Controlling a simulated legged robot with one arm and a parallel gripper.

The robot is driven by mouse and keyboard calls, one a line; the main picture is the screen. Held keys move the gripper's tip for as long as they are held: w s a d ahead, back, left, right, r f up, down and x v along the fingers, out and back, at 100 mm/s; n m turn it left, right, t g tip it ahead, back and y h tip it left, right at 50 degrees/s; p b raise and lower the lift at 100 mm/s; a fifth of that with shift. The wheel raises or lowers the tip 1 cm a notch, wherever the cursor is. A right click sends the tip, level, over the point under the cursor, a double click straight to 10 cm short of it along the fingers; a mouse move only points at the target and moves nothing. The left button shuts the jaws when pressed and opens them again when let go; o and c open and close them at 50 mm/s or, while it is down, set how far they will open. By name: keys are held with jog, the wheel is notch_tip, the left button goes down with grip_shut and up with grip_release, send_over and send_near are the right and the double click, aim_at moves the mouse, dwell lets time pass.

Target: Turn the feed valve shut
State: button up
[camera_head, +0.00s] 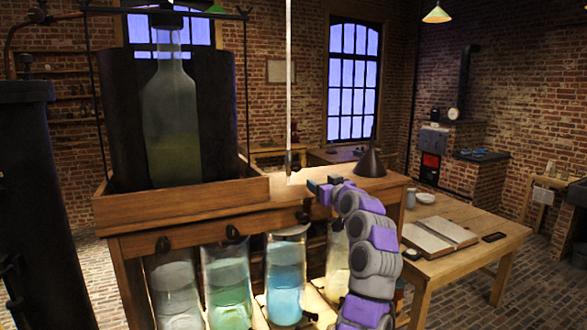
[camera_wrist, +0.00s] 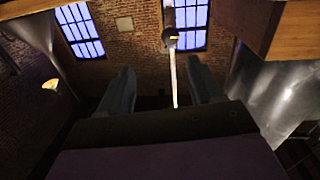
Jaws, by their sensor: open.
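A thin pale vertical line (camera_head: 288,80) hangs in front of the back wall, with a small dark fitting (camera_head: 288,160) low on it. My gripper (camera_head: 320,187) is open and empty, right of and below the fitting. In the wrist view my gripper (camera_wrist: 160,68) shows its two fingers spread, with the strip between them and the fitting beyond their tips.
A wooden bench (camera_head: 200,205) carries a large glass bottle (camera_head: 170,125) and a dark funnel (camera_head: 371,163). Several jars, including a blue one (camera_head: 286,275), stand below black taps. A side table (camera_head: 475,215) holds an open book (camera_head: 438,236). Brick floor is clear farther right.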

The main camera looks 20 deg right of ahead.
jog(key=a+n, duration=0.1)
jog(key=a, duration=0.1)
jog(key=p, duration=0.5)
send_near(298, 168)
jog(key=shift+w, duration=1.25)
jog(key=w+p, duration=0.1)
jog(key=p, duration=0.1)
jog(key=w+p, duration=0.1)
jog(key=shift+w+d+f+p, duration=0.15)
jog(key=shift+w+d+p, duration=0.05)
jog(key=shift+w+p, duration=0.8)
jog(key=shift+w, duration=1)
jog(key=shift+w+d, duration=0.1)
jog(key=shift+w, duration=0.4)
jog(key=shift+w+p, duration=0.2)
jog(key=shift+p, duration=0.15)
jog(key=shift+w+f+p, duration=0.1)
jog(key=shift+w+p, duration=0.2)
jog(key=shift+w, duration=0.3)
jog(key=shift+c, duration=0.4)
